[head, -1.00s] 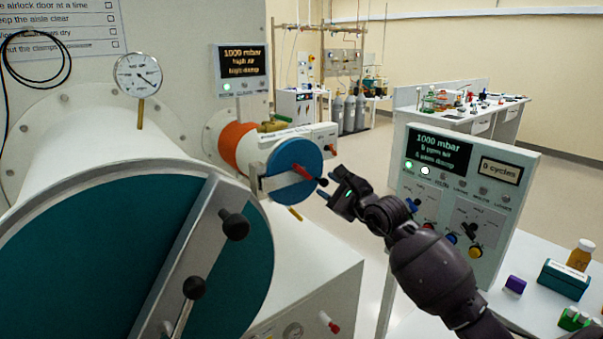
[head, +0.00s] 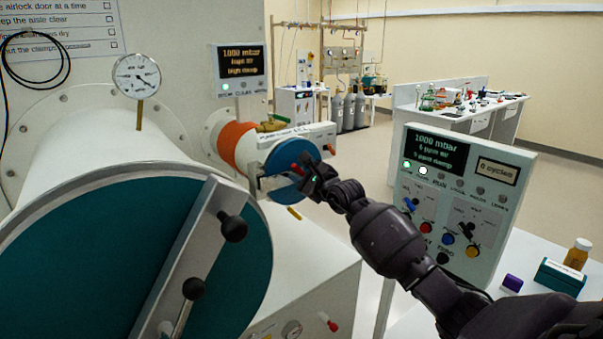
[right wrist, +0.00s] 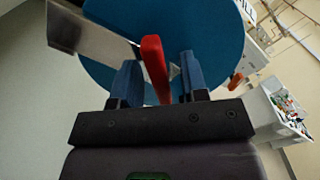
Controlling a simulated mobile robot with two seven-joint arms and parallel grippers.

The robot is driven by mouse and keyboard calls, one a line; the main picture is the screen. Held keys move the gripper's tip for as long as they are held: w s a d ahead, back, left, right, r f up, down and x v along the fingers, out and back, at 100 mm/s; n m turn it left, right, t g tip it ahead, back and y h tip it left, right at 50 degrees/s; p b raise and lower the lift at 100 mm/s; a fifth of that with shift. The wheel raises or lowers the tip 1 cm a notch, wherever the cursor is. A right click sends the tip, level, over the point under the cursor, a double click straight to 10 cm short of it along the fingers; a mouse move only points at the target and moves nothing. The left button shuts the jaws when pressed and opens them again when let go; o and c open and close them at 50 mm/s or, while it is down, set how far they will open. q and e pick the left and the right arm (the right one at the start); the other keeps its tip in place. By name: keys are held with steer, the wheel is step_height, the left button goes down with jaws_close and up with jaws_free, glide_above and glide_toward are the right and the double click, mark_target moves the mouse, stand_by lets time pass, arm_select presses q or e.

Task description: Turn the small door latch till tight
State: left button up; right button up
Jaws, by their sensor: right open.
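The small round blue door (head: 284,152) closes the end of the small white airlock tube with the orange band. Its latch, a red lever (right wrist: 155,65), shows in the right wrist view in front of the blue door and a grey metal bar (right wrist: 95,35). My right gripper (right wrist: 158,82) is open, with one blue finger on each side of the red lever. In the head view my right gripper (head: 306,178) is at the door's face and covers most of the latch. Whether the fingers touch the lever I cannot tell. My left gripper is not in view.
The large teal door (head: 90,250) with black knobs (head: 233,228) fills the lower left. A control panel (head: 455,190) stands right of my right arm. A small red-handled valve (head: 328,321) sits on the white cabinet front below.

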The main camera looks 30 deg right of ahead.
steer(key=c, duration=0.6)
jaws_close()
